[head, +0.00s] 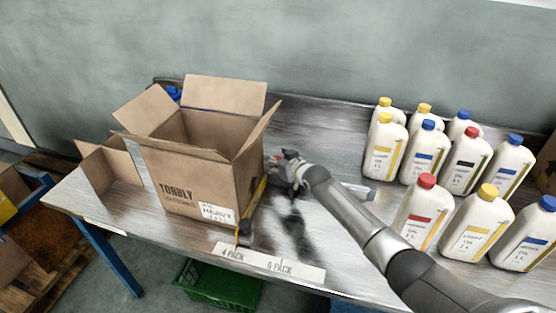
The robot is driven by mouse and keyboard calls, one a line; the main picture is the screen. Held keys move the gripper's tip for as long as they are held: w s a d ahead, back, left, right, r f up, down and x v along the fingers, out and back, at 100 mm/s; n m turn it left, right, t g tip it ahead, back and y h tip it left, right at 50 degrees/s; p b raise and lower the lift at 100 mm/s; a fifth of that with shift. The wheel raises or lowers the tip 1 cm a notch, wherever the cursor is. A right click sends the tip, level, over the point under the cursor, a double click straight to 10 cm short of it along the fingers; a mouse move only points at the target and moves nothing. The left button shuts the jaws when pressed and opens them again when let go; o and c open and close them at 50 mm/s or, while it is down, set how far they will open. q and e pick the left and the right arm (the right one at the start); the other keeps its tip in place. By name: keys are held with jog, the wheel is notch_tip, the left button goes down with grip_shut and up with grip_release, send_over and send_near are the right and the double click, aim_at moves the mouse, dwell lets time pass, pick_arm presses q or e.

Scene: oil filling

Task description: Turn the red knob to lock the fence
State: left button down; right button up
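My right gripper (280,172) is at the right side of the cardboard box, low over the metal table. Its fingers are small and partly hidden by the wrist, so I cannot tell whether they are open or shut. A small red spot (279,157), perhaps the red knob, shows right at the gripper. I cannot tell whether the fingers touch it. A yellow strip (256,199), which looks like the fence, runs along the right side of the box. It has a dark end piece (244,233) near the front table edge. My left gripper is not in view.
The open cardboard box (190,172) stands upright on the metal table (330,135), beside a cardboard divider (108,166). Several white oil bottles (465,158) with coloured caps stand at the right. A "4 pack / 6 pack" label (265,263) lies at the front edge. A green crate (215,285) is below.

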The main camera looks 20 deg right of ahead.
jog(key=v, duration=1.2)
dwell(0.3)
dwell(0.4)
